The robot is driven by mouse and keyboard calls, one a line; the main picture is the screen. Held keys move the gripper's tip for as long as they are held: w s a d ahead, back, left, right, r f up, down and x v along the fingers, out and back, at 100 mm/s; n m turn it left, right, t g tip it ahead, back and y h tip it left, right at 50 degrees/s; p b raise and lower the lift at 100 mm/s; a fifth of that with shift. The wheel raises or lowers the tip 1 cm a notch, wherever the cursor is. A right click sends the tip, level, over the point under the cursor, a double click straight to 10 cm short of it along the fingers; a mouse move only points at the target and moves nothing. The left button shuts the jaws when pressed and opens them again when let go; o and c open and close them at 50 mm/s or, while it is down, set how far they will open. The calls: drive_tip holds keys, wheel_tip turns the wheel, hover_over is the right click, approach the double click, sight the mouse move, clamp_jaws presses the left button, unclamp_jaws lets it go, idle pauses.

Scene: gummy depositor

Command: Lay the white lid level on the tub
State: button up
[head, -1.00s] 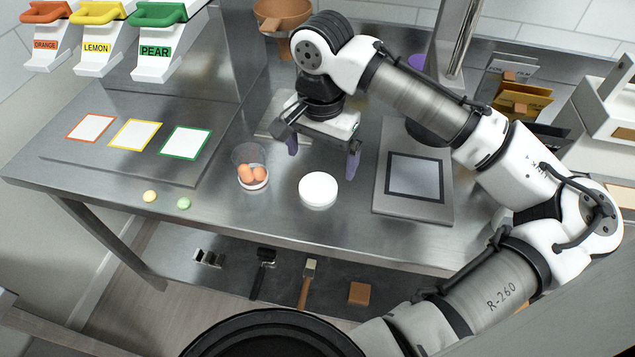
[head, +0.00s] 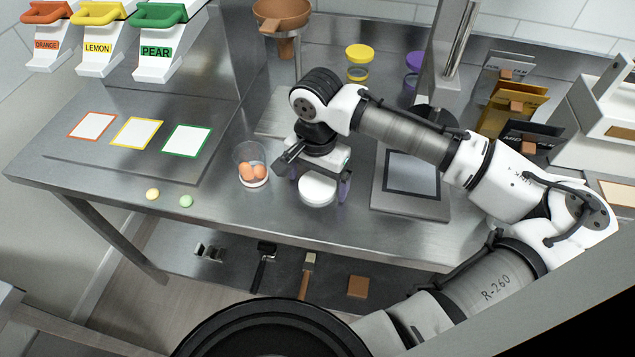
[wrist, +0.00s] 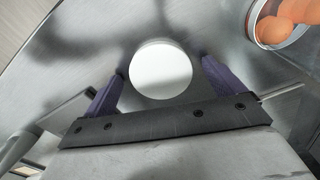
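The white lid (head: 317,189) lies flat on the steel table; it also shows in the wrist view (wrist: 161,69). The clear tub (head: 250,165) stands to its left, open at the top, with several orange-brown egg-shaped pieces inside; part of it shows at the upper right of the wrist view (wrist: 285,24). My gripper (head: 318,184) is low over the lid with its purple fingers spread to either side of it. In the wrist view the open fingers (wrist: 161,82) have the lid between and slightly beyond their tips, with gaps on both sides.
A flat scale with a dark plate (head: 412,172) is right of the lid. Two small candies (head: 152,194) lie near the front edge. Coloured square cards (head: 136,132) are at left. A yellow-lidded jar (head: 358,62) stands behind my gripper. The table front between tub and scale is clear.

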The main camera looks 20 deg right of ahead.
sight(317, 185)
drive_tip(key=c, duration=0.9)
drive_tip(key=shift+r, duration=0.1)
wheel_tip(317, 185, up, 20)
drive_tip(key=b, duration=0.2)
